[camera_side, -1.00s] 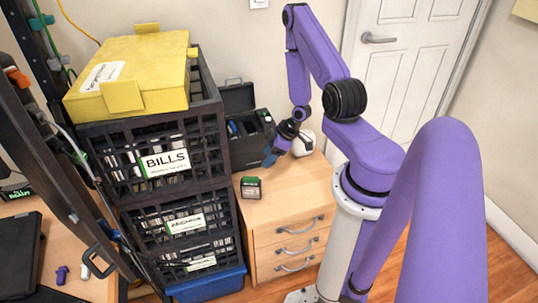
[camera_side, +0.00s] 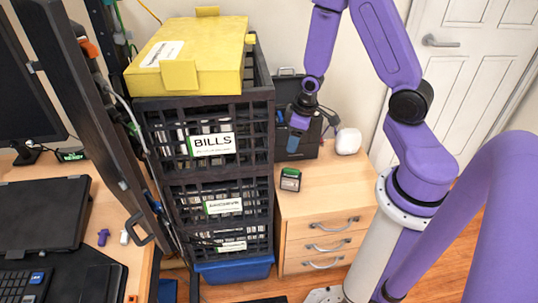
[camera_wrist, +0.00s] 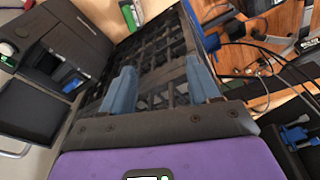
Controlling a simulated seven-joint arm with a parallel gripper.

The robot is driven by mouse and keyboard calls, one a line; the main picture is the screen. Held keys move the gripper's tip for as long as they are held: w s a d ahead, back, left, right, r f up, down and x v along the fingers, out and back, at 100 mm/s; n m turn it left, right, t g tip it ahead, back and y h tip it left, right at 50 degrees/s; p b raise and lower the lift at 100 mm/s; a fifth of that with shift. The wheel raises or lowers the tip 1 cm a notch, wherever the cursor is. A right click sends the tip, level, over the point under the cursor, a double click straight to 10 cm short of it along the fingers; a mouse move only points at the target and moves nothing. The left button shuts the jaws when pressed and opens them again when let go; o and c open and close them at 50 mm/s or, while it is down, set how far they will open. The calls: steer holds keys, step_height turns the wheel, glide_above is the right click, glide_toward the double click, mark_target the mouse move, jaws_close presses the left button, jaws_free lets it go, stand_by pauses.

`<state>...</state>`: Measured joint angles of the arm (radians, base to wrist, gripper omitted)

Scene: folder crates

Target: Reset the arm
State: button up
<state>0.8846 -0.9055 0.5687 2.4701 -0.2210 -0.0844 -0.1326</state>
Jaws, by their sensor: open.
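My gripper (camera_side: 300,122) has blue fingers and hangs in the air to the right of the stacked dark crates, above the wooden drawer unit. In the wrist view its two blue fingers (camera_wrist: 163,92) are apart with nothing between them. The top crate (camera_side: 262,95) carries a BILLS label, and labelled crates sit below it. A yellow folder box (camera_side: 215,50) lies on top of the stack. The wrist view looks at a dark lattice crate wall (camera_wrist: 160,60) beyond the fingers.
A small dark box with a green band (camera_side: 290,180) stands on the drawer unit (camera_side: 335,195). An open black case (camera_side: 290,140) and a white rounded object (camera_side: 348,141) are behind. A blue bin (camera_side: 235,271) is under the crates. A desk with a monitor is at the left.

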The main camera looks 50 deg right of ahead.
steer(key=s+a+r+n+g, duration=0.1)
steer(key=s+a+r+n, duration=0.3)
steer(key=s+a+r, duration=0.3)
steer(key=s+a+r+n+g, duration=0.1)
steer(key=s+a+r+n, duration=0.3)
steer(key=s+a+r, duration=0.3)
steer(key=s+r, duration=0.4)
steer(key=s, duration=0.1)
steer(key=shift+a, duration=0.35)
